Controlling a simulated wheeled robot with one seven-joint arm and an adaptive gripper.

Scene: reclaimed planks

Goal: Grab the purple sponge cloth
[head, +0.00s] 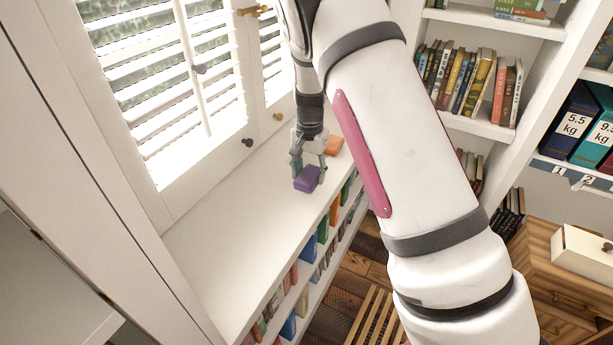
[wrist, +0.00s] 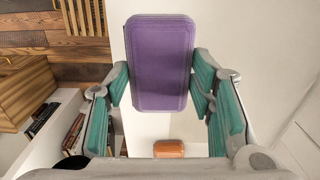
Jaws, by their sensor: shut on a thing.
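The purple sponge cloth (head: 307,179) is a rounded purple block in the head view, at the white window ledge (head: 240,222). My gripper (head: 308,165) is around it, with its fingers pointing down. In the wrist view the purple sponge cloth (wrist: 160,62) sits between the teal finger pads of my gripper (wrist: 160,85), and the pads press its two long sides. My gripper is shut on it. I cannot tell whether the cloth touches the ledge or is held just above it.
An orange block (head: 333,145) lies on the ledge behind my gripper; it also shows in the wrist view (wrist: 169,148). Shuttered windows (head: 165,80) rise on the left. Books (head: 310,250) fill shelves under the ledge. The near ledge is clear. A wooden drawer unit (head: 560,270) stands right.

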